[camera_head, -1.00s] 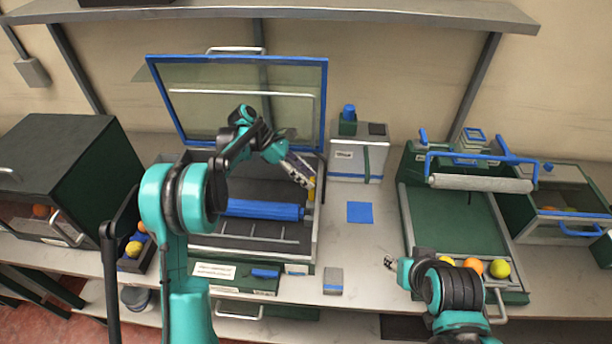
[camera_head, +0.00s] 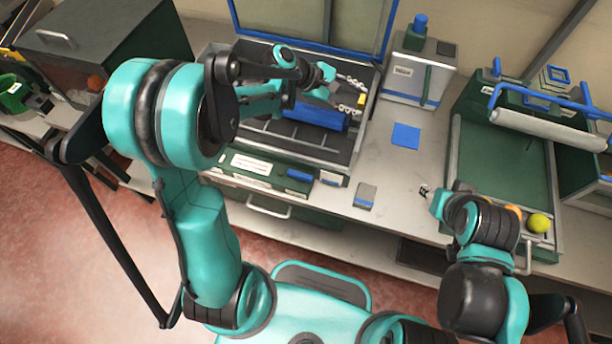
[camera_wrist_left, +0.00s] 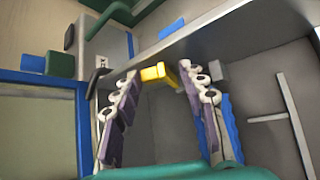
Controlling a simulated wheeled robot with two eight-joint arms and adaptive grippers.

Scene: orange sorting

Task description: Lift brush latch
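The yellow latch (camera_head: 361,99) is at the right end of the blue brush roller (camera_head: 318,112), inside the open dark box with the blue-framed lid. In the left wrist view the yellow latch (camera_wrist_left: 154,73) shows between and just beyond the fingertips of my left gripper (camera_wrist_left: 157,72). The fingers are spread, and I cannot tell whether they touch it. In the head view my left gripper (camera_head: 350,90) reaches over the roller from the left. Part of the blue roller (camera_wrist_left: 231,125) shows behind the right finger. My right gripper (camera_head: 424,191) hangs over the counter's front; its opening is too small to judge.
The box's raised lid (camera_head: 310,25) stands behind my left arm. A grey-white dispenser box (camera_head: 418,68) and a blue square (camera_head: 406,135) are to the right. A green tray (camera_head: 505,160) with fruit lies beyond my right arm. A small grey-blue block (camera_head: 365,195) sits near the counter's front.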

